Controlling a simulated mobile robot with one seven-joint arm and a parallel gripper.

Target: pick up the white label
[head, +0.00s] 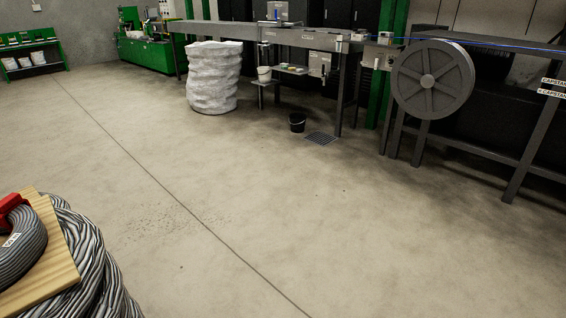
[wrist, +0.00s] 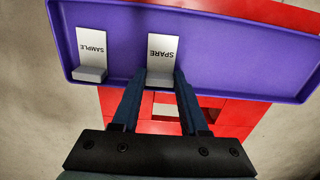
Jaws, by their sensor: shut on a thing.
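In the wrist view, a white label (wrist: 162,50) marked SPARE stands on a white foot at the edge of a purple tray (wrist: 225,60). My gripper (wrist: 160,76) is shut on the foot of this label, one dark blue finger on each side. A second white label (wrist: 92,45), marked SAMPLE, stands to the left on the same tray, apart from my fingers. I cannot tell whether the held label touches the tray. My gripper and the tray do not show in the head view.
Red blocks or a red frame (wrist: 225,112) lie under the tray. In the head view, a wooden board with a grey cable coil (head: 22,245) sits lower left. A large grey reel (head: 432,80) and a long bench stand at the back.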

